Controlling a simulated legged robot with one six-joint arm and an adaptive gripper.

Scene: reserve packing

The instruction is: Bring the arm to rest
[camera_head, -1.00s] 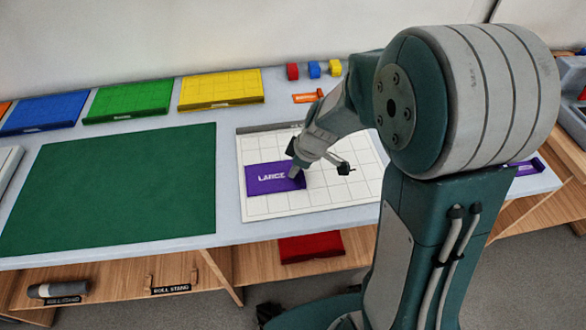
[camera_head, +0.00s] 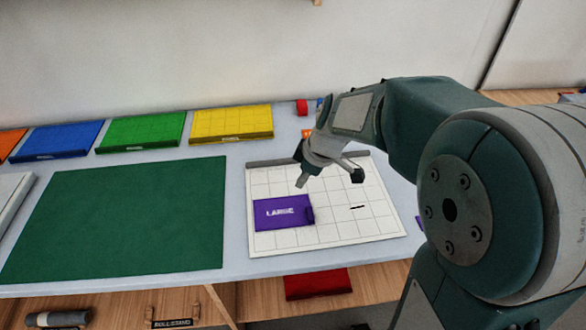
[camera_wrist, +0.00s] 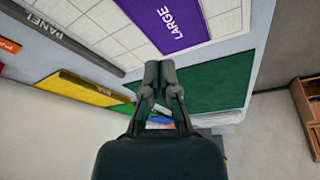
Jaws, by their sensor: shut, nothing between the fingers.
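My gripper (camera_head: 303,181) hangs above the white gridded board, near the purple piece marked LARGE, and is apart from it. In the wrist view my gripper's two fingers (camera_wrist: 160,72) are together with nothing between them. My arm reaches in from the right, bent at the elbow. The purple LARGE piece (camera_head: 281,212) lies flat on the left part of the board (camera_head: 340,233). It also shows at the top of the wrist view (camera_wrist: 172,22).
A green mat (camera_head: 120,215) covers the table's left. Yellow (camera_head: 231,124), green (camera_head: 140,130) and blue (camera_head: 57,140) trays line the back edge. A red block (camera_head: 302,106) stands behind my arm. A red item (camera_head: 318,284) is below the tabletop.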

